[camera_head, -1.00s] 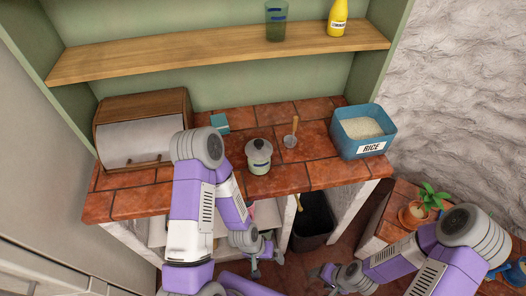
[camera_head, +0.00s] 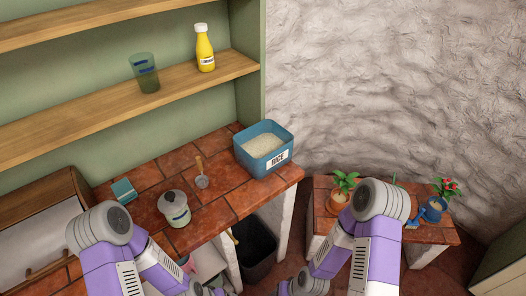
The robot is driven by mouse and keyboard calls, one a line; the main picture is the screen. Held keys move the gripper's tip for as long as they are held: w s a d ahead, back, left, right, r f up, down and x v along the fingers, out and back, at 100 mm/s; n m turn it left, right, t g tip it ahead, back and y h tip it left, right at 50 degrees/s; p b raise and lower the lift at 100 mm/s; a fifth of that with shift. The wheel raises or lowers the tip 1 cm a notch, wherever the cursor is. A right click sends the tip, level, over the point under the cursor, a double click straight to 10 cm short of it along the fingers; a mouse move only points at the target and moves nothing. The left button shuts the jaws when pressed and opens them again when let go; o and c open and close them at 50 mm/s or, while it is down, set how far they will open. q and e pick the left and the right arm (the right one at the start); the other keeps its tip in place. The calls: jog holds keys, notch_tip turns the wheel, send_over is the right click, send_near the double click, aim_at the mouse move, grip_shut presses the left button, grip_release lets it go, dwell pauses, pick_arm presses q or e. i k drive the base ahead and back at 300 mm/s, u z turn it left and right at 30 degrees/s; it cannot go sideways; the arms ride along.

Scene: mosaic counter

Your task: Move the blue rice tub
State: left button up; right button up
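The blue rice tub (camera_head: 280,162) is an open rectangular container filled with white rice, with a "RICE" label on its front. It stands upright at the right end of the tiled counter (camera_head: 226,205). My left arm comes in at the lower left and my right arm at the lower right, both in front of and below the counter. Neither arm touches the tub. The fingers of both grippers are not clearly seen at the bottom edge of the view.
A lidded jar (camera_head: 175,210), a scoop (camera_head: 202,174) and a teal box (camera_head: 123,190) sit left of the tub. A bread box (camera_head: 42,222) is far left. The shelf holds a glass (camera_head: 146,75) and a yellow bottle (camera_head: 204,50). A low tiled bench (camera_head: 323,190) with potted plants stands right.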

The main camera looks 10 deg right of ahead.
aim_at(262, 149)
jog(key=k, duration=1.3)
jog(key=z, duration=0.6)
jog(key=i, duration=1.45)
jog(key=u, duration=0.45)
